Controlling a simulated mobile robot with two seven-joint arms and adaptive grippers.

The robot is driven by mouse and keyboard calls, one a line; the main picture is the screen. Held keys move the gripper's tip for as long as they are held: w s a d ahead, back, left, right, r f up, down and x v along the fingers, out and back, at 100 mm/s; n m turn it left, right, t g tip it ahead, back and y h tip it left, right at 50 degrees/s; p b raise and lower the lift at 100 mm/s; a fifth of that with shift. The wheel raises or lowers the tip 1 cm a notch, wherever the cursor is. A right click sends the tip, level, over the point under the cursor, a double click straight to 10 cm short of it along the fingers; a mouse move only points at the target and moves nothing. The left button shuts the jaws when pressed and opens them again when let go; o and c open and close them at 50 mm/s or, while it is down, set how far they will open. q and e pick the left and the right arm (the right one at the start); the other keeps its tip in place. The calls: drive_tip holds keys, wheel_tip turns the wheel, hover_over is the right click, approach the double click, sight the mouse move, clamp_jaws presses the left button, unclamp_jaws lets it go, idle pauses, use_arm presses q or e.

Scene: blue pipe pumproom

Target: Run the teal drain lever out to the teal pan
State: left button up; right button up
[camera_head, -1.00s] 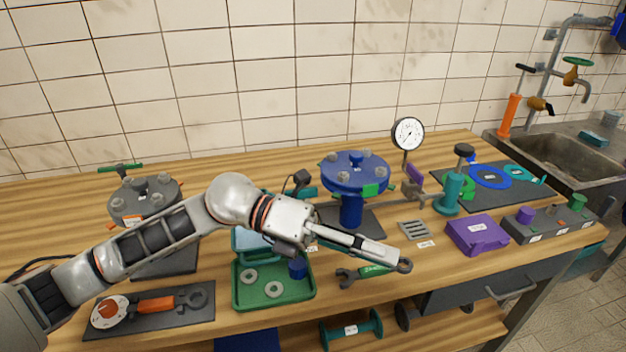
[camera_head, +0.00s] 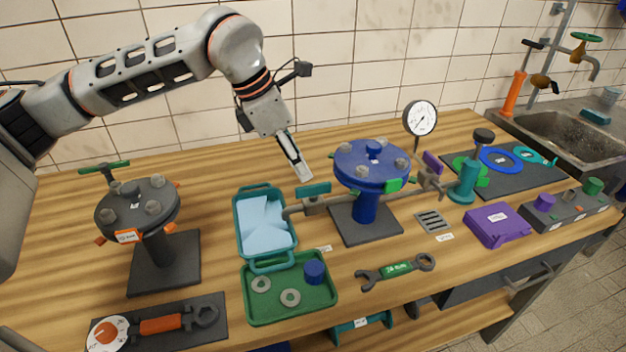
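The teal drain lever (camera_head: 314,188) is a short flat bar on the grey pipe at the left of the blue flanged valve (camera_head: 372,165). It lies crosswise in the picture, roughly along the pipe. The teal pan (camera_head: 239,232) stands below and left of it, with a light blue inside; the pipe's left end reaches its right rim. My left gripper (camera_head: 304,174) points down just above the lever in the picture; I cannot tell whether it touches. Its fingers are seen edge-on, so their gap is hidden. Nothing shows held. My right gripper is not in view.
A green tray (camera_head: 250,309) with washers and a blue cup lies in front of the pan. A grey flanged valve (camera_head: 138,205) stands left. A green-labelled wrench (camera_head: 396,269), a purple box (camera_head: 497,225) and a gauge (camera_head: 420,118) are to the right.

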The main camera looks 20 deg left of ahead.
sight(312, 185)
use_arm(q)
drive_tip(key=shift+x, duration=3.2)
clamp_jaws()
